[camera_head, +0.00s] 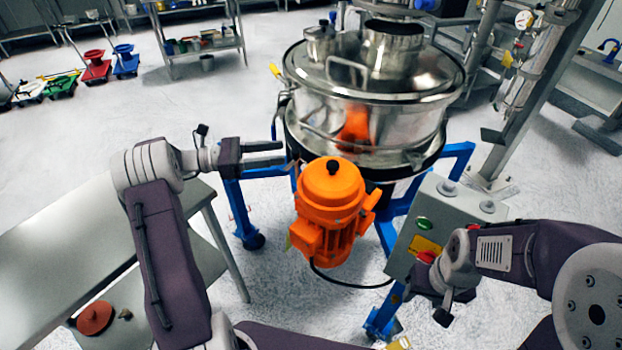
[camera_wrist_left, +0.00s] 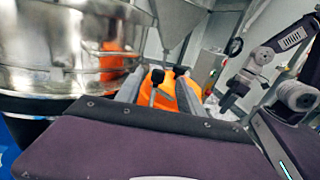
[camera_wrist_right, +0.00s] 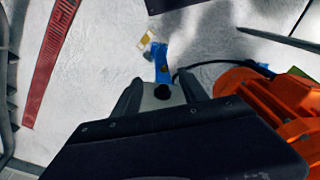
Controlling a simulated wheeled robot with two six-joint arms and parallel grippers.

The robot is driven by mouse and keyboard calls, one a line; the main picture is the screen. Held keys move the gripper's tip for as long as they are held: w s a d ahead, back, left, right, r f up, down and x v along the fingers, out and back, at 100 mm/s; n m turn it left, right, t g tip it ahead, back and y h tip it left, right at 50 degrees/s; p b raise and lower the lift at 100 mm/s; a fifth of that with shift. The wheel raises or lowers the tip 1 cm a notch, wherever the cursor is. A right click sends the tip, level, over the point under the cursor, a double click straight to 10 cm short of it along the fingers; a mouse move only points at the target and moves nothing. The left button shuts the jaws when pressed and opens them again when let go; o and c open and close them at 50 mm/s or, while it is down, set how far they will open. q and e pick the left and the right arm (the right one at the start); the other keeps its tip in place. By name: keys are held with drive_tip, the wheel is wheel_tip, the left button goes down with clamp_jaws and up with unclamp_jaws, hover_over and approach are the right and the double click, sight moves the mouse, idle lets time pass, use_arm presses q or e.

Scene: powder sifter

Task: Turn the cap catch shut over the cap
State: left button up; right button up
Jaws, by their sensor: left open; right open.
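The steel sifter (camera_head: 370,90) stands on blue legs with a domed lid. A small round steel fitting (camera_head: 320,42) and a wide open inlet (camera_head: 392,45) sit on the lid. I cannot tell for certain which part is the cap or its catch. My left gripper (camera_head: 284,154) is open and empty at the sifter's left side, above and left of the orange motor (camera_head: 330,195). In the left wrist view the motor (camera_wrist_left: 165,95) and dark knobs show beyond its fingers.
A grey control box (camera_head: 432,230) with a green button stands right of the motor. A steel post (camera_head: 540,80) rises at the right. Floor is clear behind the table.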

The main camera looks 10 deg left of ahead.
use_arm(q)
drive_tip(key=x, duration=0.8)
drive_tip(key=shift+w+d+f, duration=0.1)
drive_tip(key=shift+w+d, duration=0.15)
drive_tip(key=shift+d, duration=0.1)
clamp_jaws()
